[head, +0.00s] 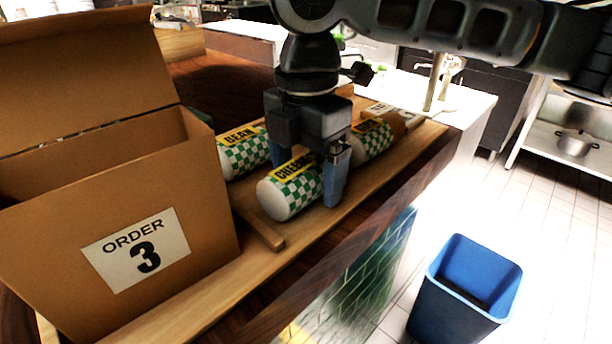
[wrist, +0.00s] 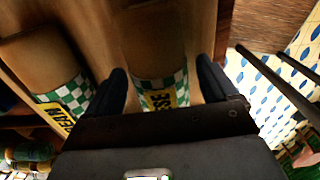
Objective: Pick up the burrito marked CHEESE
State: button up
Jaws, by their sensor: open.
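The burrito marked CHEESE (head: 290,190) lies on a wooden board, wrapped in green-and-white checks with a yellow label. In the wrist view the CHEESE burrito (wrist: 158,80) lies between the two fingers, its label partly covered by my gripper's body. My gripper (head: 307,182) is open and low over it, one finger on each side; I cannot tell whether the fingers touch it. The burrito marked BEAN (head: 243,152) lies to the left, outside the fingers, and also shows in the wrist view (wrist: 62,95). Another yellow-labelled burrito (head: 372,138) lies behind on the right, its label partly hidden.
An open cardboard box (head: 205,225) marked ORDER 3 stands at the left, close to the board (head: 265,235). The counter's edge runs along the right of the board. A blue bin (head: 460,290) stands on the floor below.

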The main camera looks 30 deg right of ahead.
jog(key=c, duration=1.3)
jog(key=shift+o, duration=0.2)
jog(key=shift+r, duration=0.1)
